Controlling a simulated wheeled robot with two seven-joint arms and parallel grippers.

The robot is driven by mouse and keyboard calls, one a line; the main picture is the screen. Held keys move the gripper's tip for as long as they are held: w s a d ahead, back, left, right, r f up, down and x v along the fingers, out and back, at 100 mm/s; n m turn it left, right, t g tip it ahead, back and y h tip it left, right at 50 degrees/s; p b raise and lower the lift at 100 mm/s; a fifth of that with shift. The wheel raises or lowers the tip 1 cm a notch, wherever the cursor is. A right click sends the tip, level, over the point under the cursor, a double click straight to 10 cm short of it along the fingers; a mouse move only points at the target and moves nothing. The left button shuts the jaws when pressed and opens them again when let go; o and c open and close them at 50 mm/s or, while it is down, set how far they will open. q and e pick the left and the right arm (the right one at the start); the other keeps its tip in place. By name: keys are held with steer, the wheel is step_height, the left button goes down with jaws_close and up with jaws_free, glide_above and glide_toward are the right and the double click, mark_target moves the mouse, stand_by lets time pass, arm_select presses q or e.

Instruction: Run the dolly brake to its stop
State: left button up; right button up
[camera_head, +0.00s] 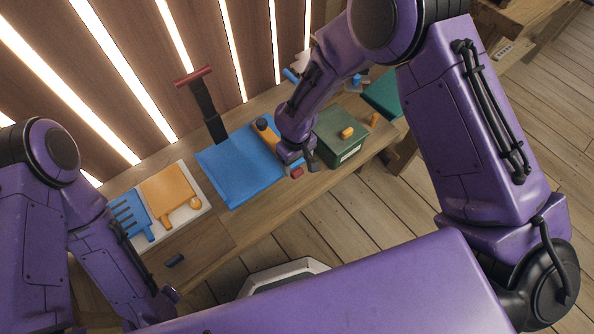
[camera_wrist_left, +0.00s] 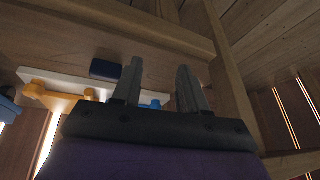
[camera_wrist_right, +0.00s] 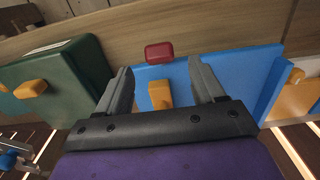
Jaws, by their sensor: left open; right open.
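The dolly has a blue deck (camera_head: 235,170) and a dark upright post with a red bar (camera_head: 193,76), and stands on the wooden bench. A red block (camera_head: 297,172) shows at my right gripper (camera_head: 303,164). In the right wrist view the red block (camera_wrist_right: 159,53) lies just beyond and between the open fingertips (camera_wrist_right: 160,72), with an orange tab (camera_wrist_right: 160,94) on a blue surface nearer. I cannot tell which part is the brake, nor whether a finger touches it. My left gripper (camera_wrist_left: 160,80) is open and empty, low by the bench's front.
A green lidded bin (camera_head: 338,135) with an orange knob stands close right of my right gripper. A white tray (camera_head: 160,200) with orange and blue pieces sits at the left. A teal object (camera_head: 383,96) lies farther right.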

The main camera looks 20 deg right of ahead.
mark_target(297, 170)
step_height(297, 170, down, 4)
steer(key=shift+f+b, duration=0.2)
steer(key=shift+b, duration=0.2)
steer(key=c, duration=1.1)
steer(key=shift+o, duration=0.2)
steer(key=shift+d, duration=0.1)
